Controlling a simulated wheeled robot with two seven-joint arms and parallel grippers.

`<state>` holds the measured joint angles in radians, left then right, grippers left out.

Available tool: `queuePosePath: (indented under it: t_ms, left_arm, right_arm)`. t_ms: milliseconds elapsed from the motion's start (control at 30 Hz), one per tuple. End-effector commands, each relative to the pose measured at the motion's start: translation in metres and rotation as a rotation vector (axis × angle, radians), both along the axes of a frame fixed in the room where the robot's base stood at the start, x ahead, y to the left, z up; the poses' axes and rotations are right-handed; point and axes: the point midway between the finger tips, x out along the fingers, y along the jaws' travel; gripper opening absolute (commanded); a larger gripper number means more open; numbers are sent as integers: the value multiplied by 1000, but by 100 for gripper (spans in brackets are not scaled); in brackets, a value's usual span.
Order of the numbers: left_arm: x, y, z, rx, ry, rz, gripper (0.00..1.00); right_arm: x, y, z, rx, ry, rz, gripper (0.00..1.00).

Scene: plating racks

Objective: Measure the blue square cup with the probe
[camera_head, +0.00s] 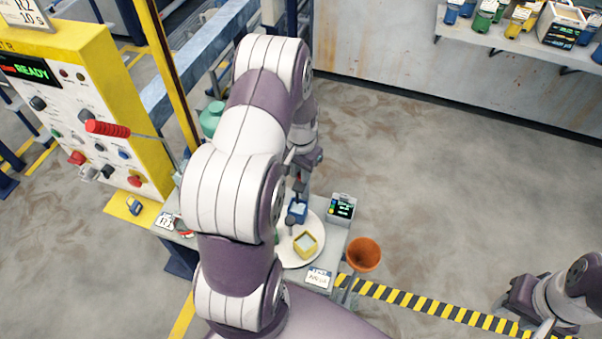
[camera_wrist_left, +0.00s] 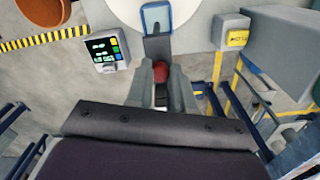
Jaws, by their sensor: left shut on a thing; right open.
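The blue square cup (camera_head: 297,208) stands on a round white plate (camera_head: 316,209) in the head view; its blue rim also shows at the top of the left wrist view (camera_wrist_left: 144,20). My left gripper (camera_head: 302,170) is above the cup, shut on the probe, whose dark shaft (camera_wrist_left: 158,48) and red part (camera_wrist_left: 160,70) show between the fingers in the wrist view. The shaft reaches to the cup; I cannot tell how deep its tip sits. A meter box (camera_head: 342,207) with a lit display stands right of the plate. My right gripper (camera_head: 541,327) is open and empty at the lower right.
A yellow square cup (camera_head: 305,244) sits on the plate near the blue one. A yellow control panel (camera_head: 85,110) rises at left.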

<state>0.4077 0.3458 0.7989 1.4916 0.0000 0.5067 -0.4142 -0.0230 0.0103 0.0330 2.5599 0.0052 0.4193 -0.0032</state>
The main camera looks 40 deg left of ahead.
Motion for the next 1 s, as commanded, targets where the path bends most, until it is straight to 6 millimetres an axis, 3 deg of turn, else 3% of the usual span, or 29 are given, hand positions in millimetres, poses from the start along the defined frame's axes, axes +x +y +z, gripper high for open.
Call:
queuePosePath:
  t_ms: [233,267,300,333,700,1000]
  left_arm:
    - [2,1,4,3,-6,0,0]
    - [2,1,4,3,-6,0,28]
    - [3,1,4,3,-6,0,41]
    - [2,1,4,3,-6,0,48]
    - [2,1,10,2,-6,0,48]
    - [2,1,86,5,-10,0,48]
  right_arm:
    - [0,0,0,0,1,0,43]
    - [0,0,0,0,1,0,43]
    - [0,0,0,0,1,0,43]
    - [0,0,0,0,1,0,43]
    - [0,0,-6,0,1,0,43]
    - [0,0,-33,0,1,0,43]
